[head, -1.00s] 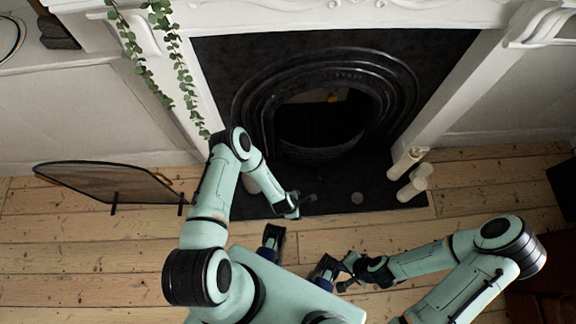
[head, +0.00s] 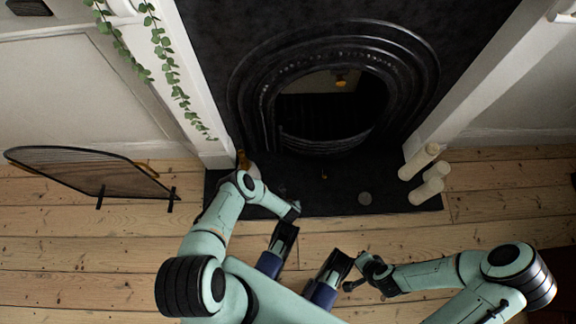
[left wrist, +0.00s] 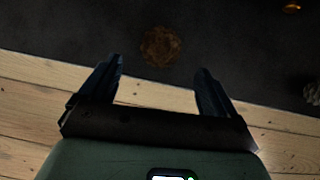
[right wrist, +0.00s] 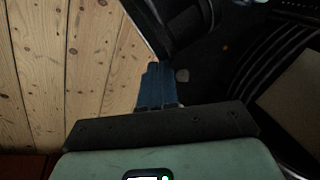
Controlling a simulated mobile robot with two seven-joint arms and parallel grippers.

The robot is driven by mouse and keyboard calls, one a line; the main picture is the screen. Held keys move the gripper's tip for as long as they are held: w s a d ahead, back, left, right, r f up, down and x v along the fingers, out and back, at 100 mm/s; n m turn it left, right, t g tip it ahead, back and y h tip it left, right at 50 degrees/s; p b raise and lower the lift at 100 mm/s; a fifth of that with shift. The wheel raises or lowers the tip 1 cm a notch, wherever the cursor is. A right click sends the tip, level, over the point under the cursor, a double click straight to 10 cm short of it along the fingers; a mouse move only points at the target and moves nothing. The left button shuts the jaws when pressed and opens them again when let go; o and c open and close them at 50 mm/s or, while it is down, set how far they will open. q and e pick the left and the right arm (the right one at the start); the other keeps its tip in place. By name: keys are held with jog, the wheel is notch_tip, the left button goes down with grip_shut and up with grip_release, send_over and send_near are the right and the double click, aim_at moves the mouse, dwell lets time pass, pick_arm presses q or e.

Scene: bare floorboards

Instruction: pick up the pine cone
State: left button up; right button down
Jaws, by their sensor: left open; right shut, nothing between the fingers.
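A round brown thing with a rough, layered surface, which looks like the pine cone (left wrist: 160,46), lies on the dark hearth in the left wrist view. My left gripper (left wrist: 158,82) is open, with nothing between its fingers. The cone is just beyond the fingertips, roughly centred between them. In the head view my left gripper (head: 290,212) is over the front edge of the hearth, and the cone is hard to make out there. My right gripper (right wrist: 160,85) is shut and empty. In the head view it is low over the floorboards (head: 348,285), right of centre.
A greyish round thing (head: 365,198) and a small golden thing (head: 323,176) lie on the hearth (head: 335,205). A fire screen (head: 85,175) stands at left. The black fireplace (head: 335,100) is behind. Floorboards are clear in front.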

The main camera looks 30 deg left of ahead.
pick_arm(q)
jog(key=b+x, duration=0.2)
jog(key=x, duration=0.1)
jog(key=shift+w+f, duration=0.1)
jog(key=shift+f, duration=0.15)
pick_arm(e)
jog(key=w+d+f, duration=0.2)
jog(key=w+f, duration=0.1)
jog(key=f, duration=0.1)
pick_arm(q)
jog(key=b+x, duration=0.4)
jog(key=b, duration=0.1)
jog(key=shift+w+a+f+b, duration=0.15)
jog(key=shift+w+f+b, duration=0.05)
jog(key=shift+f+b, duration=0.15)
jog(key=shift+w+f, duration=0.1)
jog(key=c, duration=1.1)
pick_arm(e)
jog(key=s+d+f+m+g, duration=0.1)
jog(key=s+f+g, duration=0.2)
jog(key=s+f, duration=0.4)
jog(key=s, duration=0.3)
jog(key=shift+s+d+f+h, duration=0.25)
jog(key=shift+s+d+h, duration=0.05)
jog(key=shift+s+d, duration=0.05)
